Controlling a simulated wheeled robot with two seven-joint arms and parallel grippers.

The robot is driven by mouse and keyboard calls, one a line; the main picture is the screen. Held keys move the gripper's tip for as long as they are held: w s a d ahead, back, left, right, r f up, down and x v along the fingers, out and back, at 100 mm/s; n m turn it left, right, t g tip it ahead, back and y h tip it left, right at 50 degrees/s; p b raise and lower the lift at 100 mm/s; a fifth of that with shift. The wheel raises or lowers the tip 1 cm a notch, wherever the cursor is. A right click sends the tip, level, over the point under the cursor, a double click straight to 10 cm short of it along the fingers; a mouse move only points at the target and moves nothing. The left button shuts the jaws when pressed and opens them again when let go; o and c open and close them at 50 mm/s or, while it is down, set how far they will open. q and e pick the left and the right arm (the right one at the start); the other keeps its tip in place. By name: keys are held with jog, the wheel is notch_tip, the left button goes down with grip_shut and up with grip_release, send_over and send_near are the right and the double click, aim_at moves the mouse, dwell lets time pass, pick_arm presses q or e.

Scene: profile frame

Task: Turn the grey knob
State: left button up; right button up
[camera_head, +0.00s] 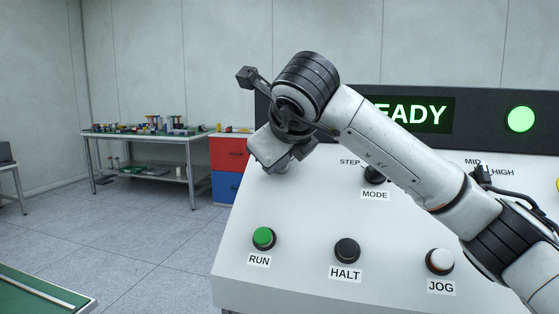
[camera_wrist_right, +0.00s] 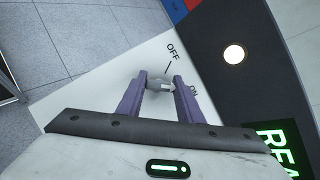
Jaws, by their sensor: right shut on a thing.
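The grey knob (camera_wrist_right: 159,88) is in the right wrist view, on the white panel between the words OFF and ON. My right gripper (camera_wrist_right: 160,82) has its two purple fingers on either side of the knob and is shut on it. Part of the knob is hidden by the fingers, so I cannot tell exactly which way it points. In the head view my right gripper (camera_head: 284,158) is at the upper left of the panel (camera_head: 310,205), and its body hides the knob. My left gripper is in neither view.
The panel carries a green RUN button (camera_head: 263,238), a black HALT button (camera_head: 347,250), a white JOG button (camera_head: 440,261) and a MODE knob (camera_head: 374,176). A dark display (camera_head: 460,116) behind shows "EADY" beside a lit green lamp (camera_head: 521,119). A workbench (camera_head: 150,134) stands far left.

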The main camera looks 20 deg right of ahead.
jog(key=o, duration=1.1)
jog(key=v, duration=1)
jog(key=shift+s+r, duration=0.1)
jog(key=shift+s, duration=0.1)
